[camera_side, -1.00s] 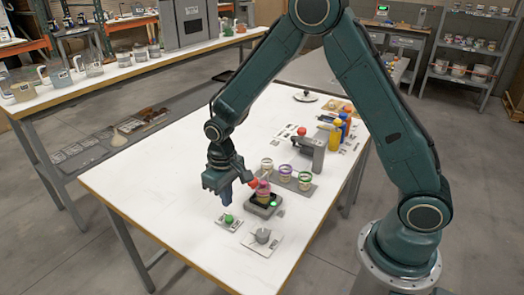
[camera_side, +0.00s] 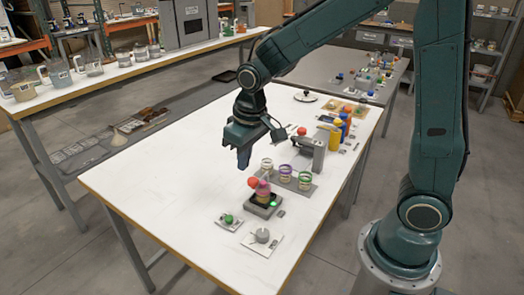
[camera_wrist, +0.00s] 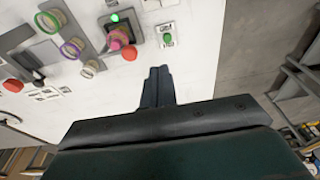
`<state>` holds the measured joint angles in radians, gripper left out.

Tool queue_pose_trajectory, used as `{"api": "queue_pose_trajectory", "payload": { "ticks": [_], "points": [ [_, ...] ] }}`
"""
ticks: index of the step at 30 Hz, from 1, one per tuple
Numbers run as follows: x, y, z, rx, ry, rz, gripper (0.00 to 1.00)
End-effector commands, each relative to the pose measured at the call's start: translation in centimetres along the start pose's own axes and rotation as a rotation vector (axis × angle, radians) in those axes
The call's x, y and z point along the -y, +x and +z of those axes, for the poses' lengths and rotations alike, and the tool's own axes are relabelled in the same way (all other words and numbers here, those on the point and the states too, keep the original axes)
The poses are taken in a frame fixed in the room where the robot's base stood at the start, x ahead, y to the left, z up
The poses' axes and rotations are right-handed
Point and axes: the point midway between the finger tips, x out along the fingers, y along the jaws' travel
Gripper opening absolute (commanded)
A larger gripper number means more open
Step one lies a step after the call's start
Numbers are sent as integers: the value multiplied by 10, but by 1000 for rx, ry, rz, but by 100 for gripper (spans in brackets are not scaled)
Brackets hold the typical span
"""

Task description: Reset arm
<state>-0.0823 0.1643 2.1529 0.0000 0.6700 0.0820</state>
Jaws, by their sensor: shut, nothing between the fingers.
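My gripper (camera_side: 243,160) is shut and empty, pointing down above the white table (camera_side: 170,170) in the side view. In the wrist view its shut fingers (camera_wrist: 160,75) point at the bare table top. The black scale (camera_side: 263,206) with a green light stands below it and to the right. A pink-and-tan jar (camera_side: 263,191) sits on the scale, with a red ball-shaped part (camera_side: 253,182) beside it. These also show in the wrist view, where the jar (camera_wrist: 117,37) is left of the fingers.
A grey rack (camera_side: 297,184) holds jars with coloured rims. A grey stand (camera_side: 318,155), yellow and blue bottles (camera_side: 335,138), a green item on a plate (camera_side: 228,219) and a grey cup (camera_side: 262,235) are on the table. The left of the table is clear.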

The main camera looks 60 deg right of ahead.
Motion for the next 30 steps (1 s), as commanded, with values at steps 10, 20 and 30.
{"api": "queue_pose_trajectory", "payload": {
  "ticks": [10, 20, 30],
  "points": [
    [-12, -68, 41, -104, 1, -2, 0],
    [-20, -112, 89, -198, 0, 0, 0],
    [-26, -138, 142, -292, -1, 7, 0]
  ]
}}
